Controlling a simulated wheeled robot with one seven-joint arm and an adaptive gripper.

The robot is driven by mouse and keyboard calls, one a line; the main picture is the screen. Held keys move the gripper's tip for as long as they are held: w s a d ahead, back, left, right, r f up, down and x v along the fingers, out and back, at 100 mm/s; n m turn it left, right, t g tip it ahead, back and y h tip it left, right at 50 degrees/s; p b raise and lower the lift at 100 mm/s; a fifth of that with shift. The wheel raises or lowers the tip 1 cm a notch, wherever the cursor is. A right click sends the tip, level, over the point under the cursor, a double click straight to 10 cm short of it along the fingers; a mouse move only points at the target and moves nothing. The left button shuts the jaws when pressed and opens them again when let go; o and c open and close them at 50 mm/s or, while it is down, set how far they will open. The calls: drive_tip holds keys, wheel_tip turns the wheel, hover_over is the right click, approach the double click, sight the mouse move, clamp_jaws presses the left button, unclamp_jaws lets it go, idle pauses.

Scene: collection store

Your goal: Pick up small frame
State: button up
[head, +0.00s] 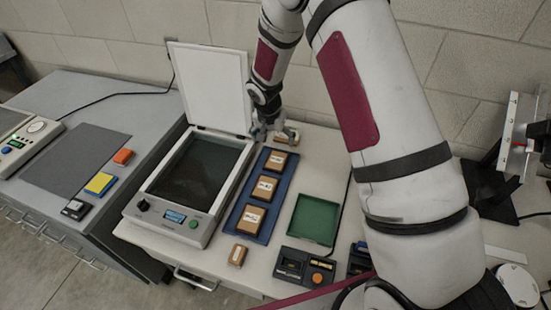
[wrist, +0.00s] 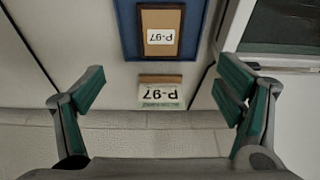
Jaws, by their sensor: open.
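Small brown frame-like pieces with white labels lie in a blue tray (head: 240,232): a far one (head: 277,161), a middle one (head: 265,187) and a near one (head: 250,217). I cannot tell which piece is the small frame. My gripper (head: 266,132) is open and empty, its fingers (wrist: 160,90) apart on either side of the outer piece.
A scanner (head: 168,222) with its white lid (head: 208,85) raised stands left of the tray. A green tray (head: 312,220), a dark control box (head: 303,267) and a small brown block (head: 237,255) are on the table. The wall rises close behind my gripper.

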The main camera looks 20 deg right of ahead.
drive_tip(key=b, duration=0.3)
hover_over(277, 159)
drive_tip(key=s+a, duration=0.1)
drive_tip(key=s, duration=0.1)
drive_tip(key=x, duration=0.2)
drive_tip(key=s+x, duration=0.1)
drive_tip(key=x, duration=0.2)
drive_tip(key=a+x, duration=0.1)
drive_tip(key=x, duration=0.1)
drive_tip(key=shift+s+a+f, duration=0.1)
drive_tip(key=shift+s+f, duration=0.05)
drive_tip(key=shift+f, duration=0.35)
drive_tip(key=shift+b+x, duration=1.05)
drive_tip(key=shift+x, duration=1.65)
drive_tip(key=shift+s+a, duration=0.15)
drive_tip(key=c, duration=1.3)
drive_tip(key=shift+o, duration=0.2)
drive_tip(key=shift+r, duration=0.5)
drive_tip(key=p+v, duration=0.2)
drive_tip(key=v, duration=0.1)
drive_tip(key=shift+s+d, duration=0.2)
drive_tip(key=shift+s, duration=0.1)
drive_tip(key=s+p, duration=0.3)
drive_tip(key=s, duration=0.2)
drive_tip(key=s+p, duration=0.4)
drive_tip(key=s+r+p, duration=0.1)
drive_tip(key=s+p, duration=0.2)
drive_tip(key=s, duration=0.2)
drive_tip(key=shift+s+d, duration=0.35)
drive_tip(key=shift+d, duration=0.05)
